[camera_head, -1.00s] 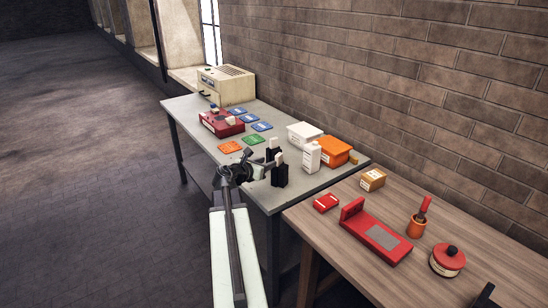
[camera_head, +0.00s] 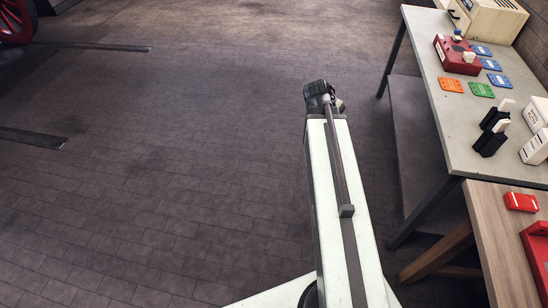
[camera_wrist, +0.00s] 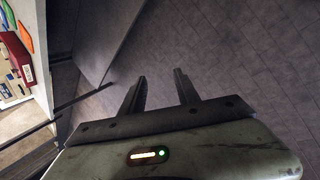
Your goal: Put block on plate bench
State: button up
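My gripper (camera_wrist: 159,76) shows two dark fingers apart in the wrist view, with only floor between them. In the head view my arm's end (camera_head: 323,98) is over the floor, left of the grey-topped bench (camera_head: 437,75). I cannot tell which thing is the block or which bench is the plate bench. Two black pieces with white tops (camera_head: 492,128) stand on the grey bench. A small red box (camera_head: 520,202) lies on the wooden bench (camera_head: 495,232), beside a larger red fixture (camera_head: 538,262) cut off by the frame.
The grey bench also holds a red box (camera_head: 458,56), a cream machine (camera_head: 488,18), orange (camera_head: 451,85), green (camera_head: 482,90) and blue tiles (camera_head: 499,80), and a white bottle (camera_head: 536,148). A red wheel (camera_head: 16,20) shows far left.

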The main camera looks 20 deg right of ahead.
jog(key=a+f+m+g+y, duration=0.1)
jog(key=a+f+m+y, duration=0.15)
jog(key=a, duration=1.35)
jog(key=a+f+m+y, duration=0.1)
jog(key=a+m+y, duration=0.15)
jog(key=a, duration=1.25)
notch_tip(320, 180, up, 7)
jog(key=p, duration=0.6)
jog(key=shift+s+y+p, duration=0.35)
jog(key=shift+y, duration=0.05)
jog(key=shift+a, duration=0.1)
